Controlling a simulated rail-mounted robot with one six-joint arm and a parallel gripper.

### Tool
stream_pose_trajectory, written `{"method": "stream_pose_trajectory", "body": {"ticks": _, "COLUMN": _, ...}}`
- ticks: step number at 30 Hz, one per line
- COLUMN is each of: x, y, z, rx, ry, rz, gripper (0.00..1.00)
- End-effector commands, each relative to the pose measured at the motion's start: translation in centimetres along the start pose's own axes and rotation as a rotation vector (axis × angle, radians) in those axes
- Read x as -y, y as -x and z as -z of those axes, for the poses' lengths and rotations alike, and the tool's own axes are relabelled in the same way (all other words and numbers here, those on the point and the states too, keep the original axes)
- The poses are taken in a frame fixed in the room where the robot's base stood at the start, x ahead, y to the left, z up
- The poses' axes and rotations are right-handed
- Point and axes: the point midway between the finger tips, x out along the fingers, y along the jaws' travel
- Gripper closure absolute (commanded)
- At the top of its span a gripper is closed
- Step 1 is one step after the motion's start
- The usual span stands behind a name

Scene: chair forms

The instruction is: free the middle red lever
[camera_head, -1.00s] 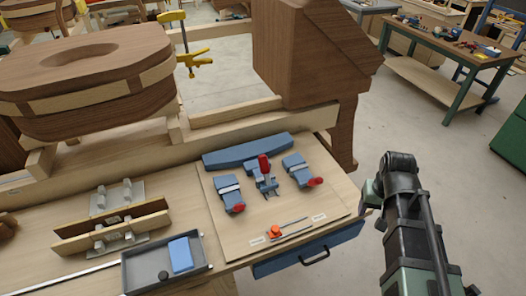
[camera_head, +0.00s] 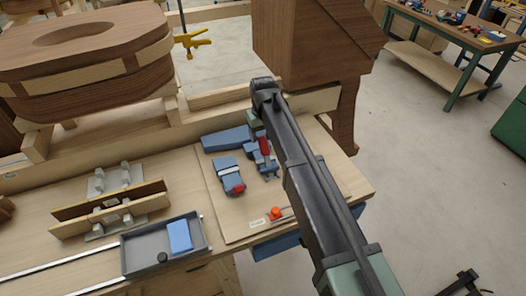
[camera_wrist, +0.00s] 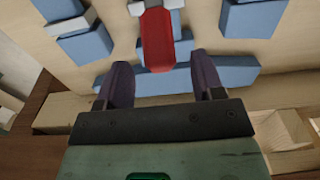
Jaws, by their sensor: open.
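The middle red lever (camera_head: 264,146) stands on a blue clamp (camera_head: 266,166) at the middle of the fixture board. In the wrist view the red lever (camera_wrist: 157,38) points toward my gripper (camera_wrist: 160,68). My gripper's two dark fingers are open, one on each side of the lever's end in the picture. I see gaps on both sides; I cannot tell whether the lever's end is at fingertip depth. In the head view my arm hides most of the gripper. The left blue clamp (camera_head: 227,172) has a red tip (camera_head: 238,188). The right clamp is hidden behind my arm.
A long blue bar (camera_head: 226,139) lies along the board's back edge and shows behind my fingers in the wrist view (camera_wrist: 190,82). An orange knob (camera_head: 276,213) sits at the board's front. A grey tray (camera_head: 137,249) with a blue block (camera_head: 179,236) stands left.

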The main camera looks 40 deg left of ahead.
Motion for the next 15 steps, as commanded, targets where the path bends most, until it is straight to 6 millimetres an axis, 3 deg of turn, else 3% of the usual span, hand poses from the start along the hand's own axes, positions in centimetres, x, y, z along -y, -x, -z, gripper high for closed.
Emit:
{"method": "stream_pose_trajectory", "body": {"ticks": 1, "x": 0.0, "y": -2.4, "z": 0.0, "rx": 0.000, "ry": 0.000, "rz": 0.000, "gripper": 0.38}}
{"method": "stream_pose_trajectory", "body": {"ticks": 4, "x": 0.0, "y": -3.6, "z": 0.0, "rx": -0.001, "ry": 0.000, "rz": 0.000, "gripper": 0.38}}
{"method": "stream_pose_trajectory", "body": {"ticks": 13, "x": 0.0, "y": -3.6, "z": 0.0, "rx": -0.001, "ry": 0.000, "rz": 0.000, "gripper": 0.38}}
{"method": "stream_pose_trajectory", "body": {"ticks": 15, "x": 0.0, "y": -3.6, "z": 0.0, "rx": -0.001, "ry": 0.000, "rz": 0.000, "gripper": 0.46}}
